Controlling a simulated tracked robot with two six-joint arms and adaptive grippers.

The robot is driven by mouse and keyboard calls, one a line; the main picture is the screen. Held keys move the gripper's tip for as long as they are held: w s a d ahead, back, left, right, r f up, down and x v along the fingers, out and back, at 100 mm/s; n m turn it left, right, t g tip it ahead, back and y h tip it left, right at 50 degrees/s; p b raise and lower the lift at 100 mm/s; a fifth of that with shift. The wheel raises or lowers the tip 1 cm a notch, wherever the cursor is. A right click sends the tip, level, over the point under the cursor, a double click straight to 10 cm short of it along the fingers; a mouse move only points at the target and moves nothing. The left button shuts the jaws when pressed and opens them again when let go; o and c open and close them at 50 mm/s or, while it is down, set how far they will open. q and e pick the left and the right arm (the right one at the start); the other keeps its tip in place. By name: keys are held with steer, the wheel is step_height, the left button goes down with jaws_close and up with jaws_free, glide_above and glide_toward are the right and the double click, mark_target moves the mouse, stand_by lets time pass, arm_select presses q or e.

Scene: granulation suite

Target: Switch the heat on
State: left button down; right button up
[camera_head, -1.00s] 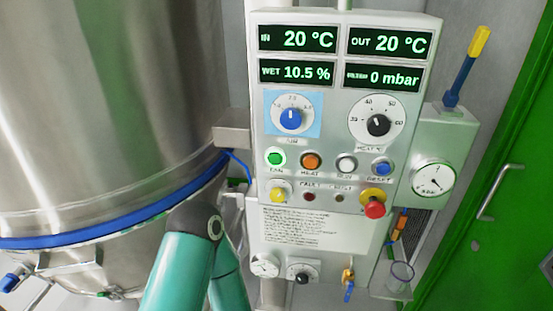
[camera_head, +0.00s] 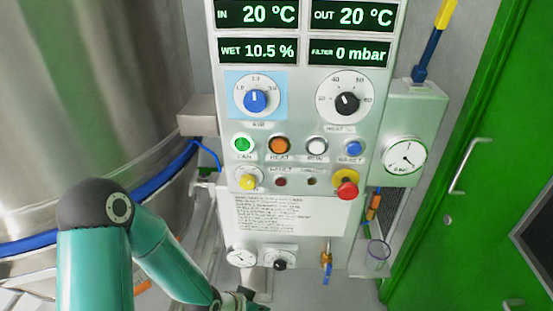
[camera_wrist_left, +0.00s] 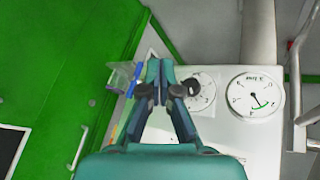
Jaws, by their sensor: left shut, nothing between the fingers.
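The control panel (camera_head: 305,190) stands ahead in the head view. The orange HEAT button (camera_head: 279,145) sits in its button row, right of the FAN button (camera_head: 243,143), which glows green. The orange button shows no clear glow. My left arm reaches in low, and my left gripper (camera_wrist_left: 160,64) is shut and empty in the left wrist view. It is in front of the panel's lower part, near a black knob (camera_wrist_left: 191,86) and a white gauge (camera_wrist_left: 255,95). In the head view the bottom edge cuts the gripper off, below the buttons. My right gripper is out of view.
A large steel vessel (camera_head: 80,110) with a blue band stands at left. The red emergency knob (camera_head: 346,189) juts out at the panel's lower right. A clear cup (camera_head: 377,253) hangs beside the panel. A green door (camera_head: 480,220) is at right.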

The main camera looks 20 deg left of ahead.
arm_select(q)
steer(key=w+a+r+m+t+h+b, duration=0.1)
steer(key=w+a+r+m+t, duration=0.25)
steer(key=r, duration=0.65)
steer(key=w+a+r+m+t+b, duration=0.15)
steer(key=w+r+m+t, duration=0.3)
steer(key=r, duration=0.55)
steer(key=s+r+m+t+h+b, duration=0.1)
steer(key=s+r+m, duration=0.2)
steer(key=r+m, duration=0.3)
steer(key=s+r+m+t+h, duration=0.1)
steer(key=s+r+m+h, duration=0.1)
steer(key=r+m, duration=0.5)
step_height(320, 180, up, 6)
steer(key=shift+s+a+h+b, duration=0.3)
steer(key=shift+s+a+b, duration=0.1)
steer(key=shift+s, duration=0.1)
steer(key=shift+w, duration=0.1)
